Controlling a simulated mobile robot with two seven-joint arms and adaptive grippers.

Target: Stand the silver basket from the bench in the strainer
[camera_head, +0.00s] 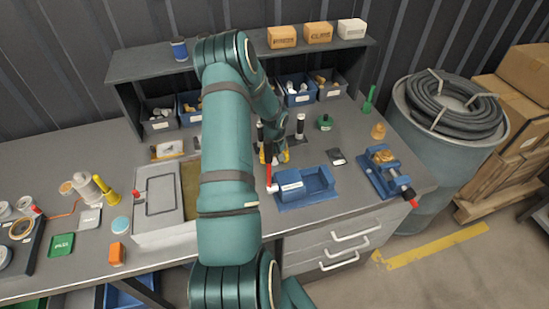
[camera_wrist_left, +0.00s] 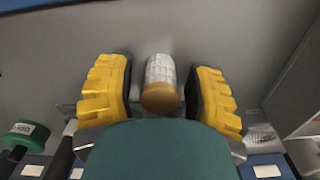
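My left gripper (camera_head: 273,155) reaches over the back middle of the bench, its yellow fingers partly hidden by my arm. In the left wrist view the gripper (camera_wrist_left: 160,92) is open, with a finger on each side of a small pale cylinder with a mesh-like surface and a brown-gold end (camera_wrist_left: 160,85). This may be the silver basket; narrow gaps show on both sides. In the head view my arm hides it. I cannot identify the strainer for certain; a pale cylindrical body (camera_head: 87,187) stands on the left of the bench. My right gripper is not in view.
A blue vise (camera_head: 385,175) is farther right. A grey case (camera_head: 160,205) lies left of my arm. A shelf (camera_head: 140,70) with several bins stands behind.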

